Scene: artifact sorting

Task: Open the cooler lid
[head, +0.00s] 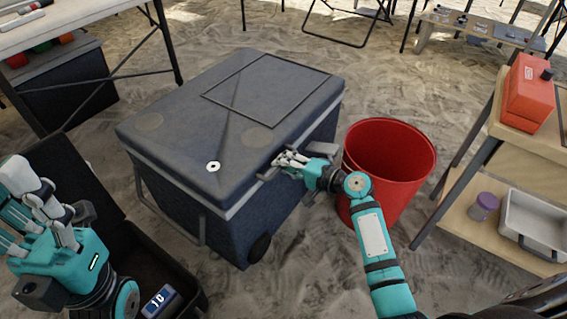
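The dark blue-grey cooler (215,215) stands on the sand in the middle of the head view. Its lid (185,115) lies flat and closed on top. My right gripper (279,164) is at the lid's front right edge, by a dark latch or handle (266,174). Its fingers seem to touch that part, but the picture is too small to show whether they are closed on it. My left gripper (40,205) is raised at the lower left, apart from the cooler, with its fingers spread and nothing between them.
A red bucket (390,150) stands just right of the cooler. A wooden shelf (470,215) at the right holds a red box (528,92), a purple-lidded jar (483,207) and a grey tray (535,222). An open black case (140,265) lies at the lower left. A white table (75,15) is behind.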

